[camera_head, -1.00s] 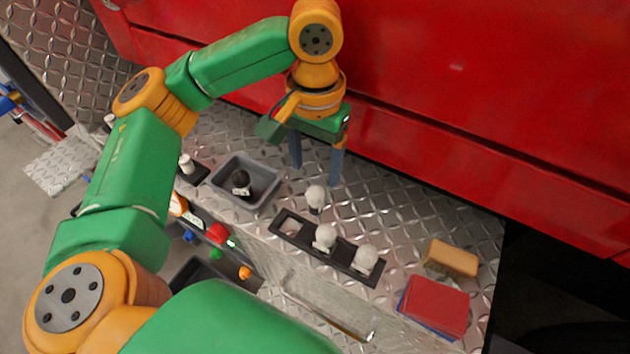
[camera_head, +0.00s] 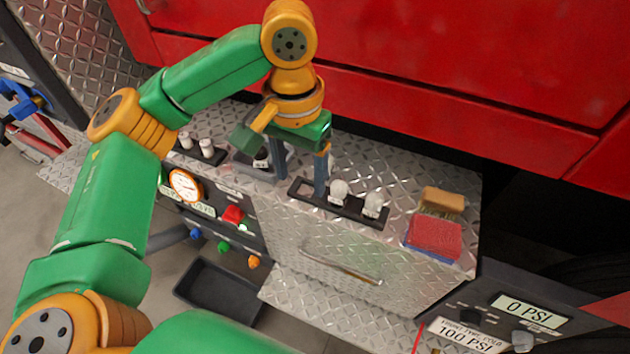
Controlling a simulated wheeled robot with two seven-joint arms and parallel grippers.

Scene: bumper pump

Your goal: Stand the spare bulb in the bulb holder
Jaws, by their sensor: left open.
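The black bulb holder (camera_head: 352,213) is a long strip on the metal tread-plate top. Two white bulbs, one in the middle (camera_head: 338,191) and one toward its right end (camera_head: 373,204), stand in it; its left end shows no bulb. My left gripper (camera_head: 299,184) is open and points down, with its fingers at the holder's left end; one finger overlaps the holder in the picture. The third bulb, seen earlier by the holder, does not show clearly now; the finger may hide it. I see nothing held between the fingers. My right gripper is not in view.
A grey bin (camera_head: 243,165) is left of the gripper, partly hidden. A black strip (camera_head: 186,151) with white pieces is further left. A red block (camera_head: 434,236) and a tan-topped brush (camera_head: 442,200) lie right. The red truck panel (camera_head: 450,80) rises behind.

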